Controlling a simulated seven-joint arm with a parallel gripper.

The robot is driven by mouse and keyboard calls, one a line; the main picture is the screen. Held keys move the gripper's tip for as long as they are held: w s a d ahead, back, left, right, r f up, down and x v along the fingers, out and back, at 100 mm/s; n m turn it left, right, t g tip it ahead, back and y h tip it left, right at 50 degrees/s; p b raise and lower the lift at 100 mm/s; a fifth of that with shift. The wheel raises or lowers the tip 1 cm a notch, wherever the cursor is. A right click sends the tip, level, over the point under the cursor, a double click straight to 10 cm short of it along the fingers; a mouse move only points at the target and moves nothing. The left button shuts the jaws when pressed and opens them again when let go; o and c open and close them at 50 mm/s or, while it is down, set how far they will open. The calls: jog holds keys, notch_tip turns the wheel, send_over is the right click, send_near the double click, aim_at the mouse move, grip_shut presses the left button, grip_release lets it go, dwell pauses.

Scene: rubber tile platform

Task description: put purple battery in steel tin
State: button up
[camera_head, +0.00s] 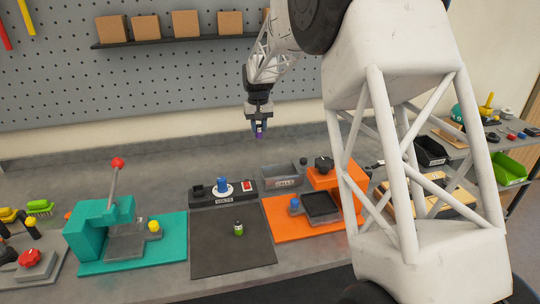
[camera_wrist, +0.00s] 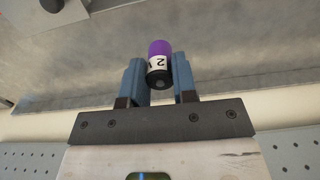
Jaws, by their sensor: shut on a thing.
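My gripper (camera_head: 259,122) is shut on the purple battery (camera_head: 259,132) and holds it high above the bench, in front of the back wall. In the wrist view the purple battery (camera_wrist: 160,60) sits between the two blue fingers of my gripper (camera_wrist: 160,82). Its purple end points away from the wrist, and a white band with dark print and a dark end are nearer. A grey metal tin (camera_head: 283,183) with a label on its front stands on the bench, below and a little right of my gripper. Its inside is only partly visible.
A green battery (camera_head: 238,229) stands on a dark mat (camera_head: 222,258). Behind it is a black tester (camera_head: 222,194) with a blue knob. A teal press (camera_head: 105,230) is at left. An orange station (camera_head: 325,179) stands right of the tin. My arm hides part of the right side.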

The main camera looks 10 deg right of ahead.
jog(key=s+d+f+m, duration=0.2)
jog(key=s+d+f, duration=0.3)
jog(key=d+f, duration=0.2)
jog(key=shift+s+d+f+m, duration=0.2)
jog(key=shift+s+d+m, duration=0.1)
jog(key=shift+m, duration=0.1)
jog(key=shift+a+f, duration=0.1)
jog(key=shift+f, duration=4.75)
jog(key=shift+f, duration=0.4)
jog(key=o, duration=1)
jog(key=shift+r, duration=0.15)
jog(key=shift+r, duration=3.35)
